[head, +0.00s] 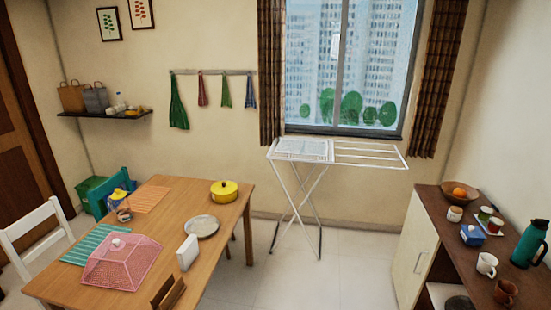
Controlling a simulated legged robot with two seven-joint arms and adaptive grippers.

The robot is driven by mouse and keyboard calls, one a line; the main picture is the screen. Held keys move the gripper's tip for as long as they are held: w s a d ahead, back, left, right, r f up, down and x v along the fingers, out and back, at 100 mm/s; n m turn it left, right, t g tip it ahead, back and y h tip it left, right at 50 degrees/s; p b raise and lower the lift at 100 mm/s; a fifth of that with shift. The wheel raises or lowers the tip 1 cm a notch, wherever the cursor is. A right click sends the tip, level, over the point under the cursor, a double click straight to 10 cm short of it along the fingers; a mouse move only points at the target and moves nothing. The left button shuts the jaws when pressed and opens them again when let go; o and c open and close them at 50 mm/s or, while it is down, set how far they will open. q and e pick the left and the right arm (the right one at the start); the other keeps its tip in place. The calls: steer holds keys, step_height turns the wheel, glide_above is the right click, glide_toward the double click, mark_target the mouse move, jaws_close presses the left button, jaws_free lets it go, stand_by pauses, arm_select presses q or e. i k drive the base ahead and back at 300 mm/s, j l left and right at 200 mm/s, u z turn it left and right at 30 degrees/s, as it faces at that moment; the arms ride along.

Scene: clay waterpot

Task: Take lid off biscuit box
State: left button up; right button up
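A small blue box (473,236) with a lighter knob-like top stands on the brown counter (440,222) at the right. It may be the biscuit box, but it is too small to be sure. Its top appears to be on it. Neither of my grippers shows in the head view.
The counter also holds a fruit bowl (460,192), a teal flask (530,243), a white mug (486,265) and a brown mug (505,292). The wooden table (225,235) at left bears a pink mesh cover (118,265) and yellow pot (224,191). Open floor (330,280) lies between; a drying rack (300,190) stands behind.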

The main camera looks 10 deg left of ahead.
mark_target(222, 188)
steer(key=i, duration=1.8)
steer(key=j+u, duration=0.05)
steer(key=j, duration=0.05)
